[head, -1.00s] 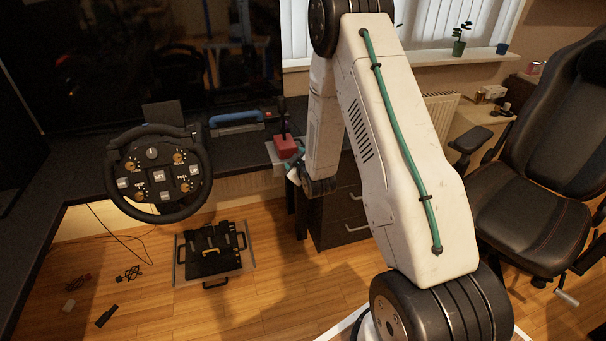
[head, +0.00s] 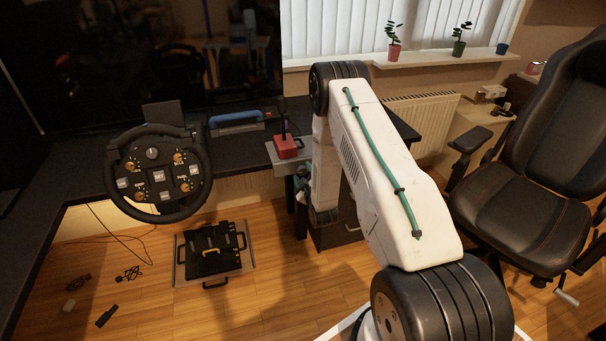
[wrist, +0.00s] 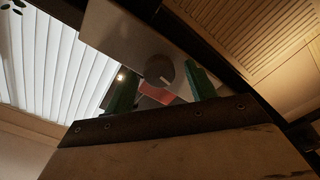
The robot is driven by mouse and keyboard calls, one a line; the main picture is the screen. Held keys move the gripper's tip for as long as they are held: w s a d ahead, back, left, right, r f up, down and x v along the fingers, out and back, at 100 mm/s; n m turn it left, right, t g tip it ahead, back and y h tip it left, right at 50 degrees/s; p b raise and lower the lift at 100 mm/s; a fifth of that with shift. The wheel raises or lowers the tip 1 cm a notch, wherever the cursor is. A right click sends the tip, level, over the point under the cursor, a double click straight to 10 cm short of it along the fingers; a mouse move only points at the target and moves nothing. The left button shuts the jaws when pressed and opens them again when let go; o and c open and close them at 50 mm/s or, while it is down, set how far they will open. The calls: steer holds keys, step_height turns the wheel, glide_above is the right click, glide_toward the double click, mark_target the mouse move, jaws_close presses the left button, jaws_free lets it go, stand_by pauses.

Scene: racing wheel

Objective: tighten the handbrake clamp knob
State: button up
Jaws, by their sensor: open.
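The handbrake has a red base (head: 286,147) with a dark upright lever (head: 283,120). It sits on a grey mounting plate (head: 275,158) at the desk's front edge in the head view. In the wrist view, a round dark grey clamp knob (wrist: 159,70) with a pale mark lies below the underside of the metal plate (wrist: 122,32). My gripper (wrist: 158,76) is open, with one green finger on each side of the knob. I cannot tell if either finger touches it. In the head view my gripper (head: 301,176) is partly hidden by my arm, just below the plate.
The dark desk (head: 240,142) carries a steering wheel (head: 158,174) and a blue-handled tool (head: 236,121). Pedals (head: 211,252) stand on the floor below. A drawer unit (head: 338,232) is close behind my arm. A black chair (head: 530,210) stands at the right.

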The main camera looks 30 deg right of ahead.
steer(key=shift+w+d, duration=0.1)
steer(key=shift+w, duration=0.3)
steer(key=c, duration=1)
